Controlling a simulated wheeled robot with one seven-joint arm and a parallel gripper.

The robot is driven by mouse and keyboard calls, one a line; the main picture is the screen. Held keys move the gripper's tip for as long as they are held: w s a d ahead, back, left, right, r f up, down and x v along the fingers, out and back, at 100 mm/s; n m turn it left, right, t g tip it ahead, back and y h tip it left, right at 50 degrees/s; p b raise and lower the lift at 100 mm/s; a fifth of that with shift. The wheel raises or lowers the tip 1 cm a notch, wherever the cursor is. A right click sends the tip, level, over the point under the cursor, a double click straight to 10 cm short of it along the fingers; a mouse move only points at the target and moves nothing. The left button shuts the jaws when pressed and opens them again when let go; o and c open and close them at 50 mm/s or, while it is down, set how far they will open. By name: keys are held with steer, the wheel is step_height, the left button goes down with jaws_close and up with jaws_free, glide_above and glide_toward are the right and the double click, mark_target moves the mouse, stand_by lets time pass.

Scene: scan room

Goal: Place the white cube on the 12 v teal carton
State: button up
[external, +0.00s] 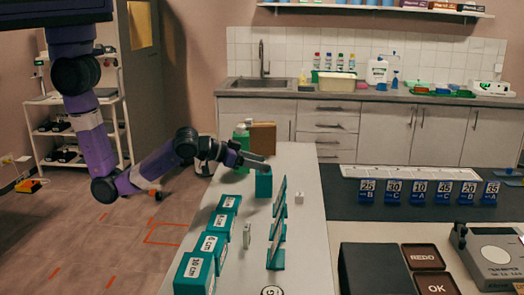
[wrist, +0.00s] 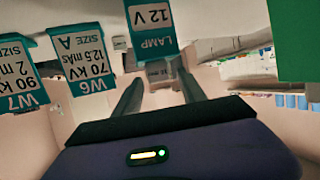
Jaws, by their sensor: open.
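The white cube (external: 299,197) sits on the white bench top, to the right of the teal carton (external: 263,185). That carton stands upright near the far end of the bench. In the wrist view a teal carton marked LAMP 12 V (wrist: 150,22) shows at the top, beyond my fingers. My gripper (external: 264,162) is by the top of the teal carton in the external view, its fingers spread and nearly level. In the wrist view my gripper (wrist: 157,84) has a gap between its fingers; a small greyish shape lies beyond it, and I cannot tell what it is.
Teal cm boxes (external: 195,271) line the bench's left side. Thin teal panels (external: 277,230) stand in its middle, with a small pale upright piece (external: 247,235) beside them. Green bottles (external: 242,135) and a brown box (external: 263,137) stand behind my gripper. The bench's right strip is mostly clear.

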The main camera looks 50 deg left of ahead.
steer(key=v, duration=1.1)
steer(key=a+f, duration=0.3)
steer(key=a, duration=0.1)
steer(key=a+f, duration=0.3)
steer(key=shift+a+f+b, duration=0.35)
steer(key=shift+f, duration=0.05)
steer(key=s+a+f+n+t+y, duration=0.1)
steer(key=s+a+f, duration=0.2)
steer(key=s+a, duration=0.35)
steer(key=s+a+f+n+y, duration=0.15)
steer(key=s+a, duration=0.25)
steer(key=a, duration=0.5)
steer(key=s+a+r+n+t+y, duration=0.1)
steer(key=s+a+r+n+y, duration=0.1)
steer(key=s+a, duration=0.5)
steer(key=shift+v, duration=0.8)
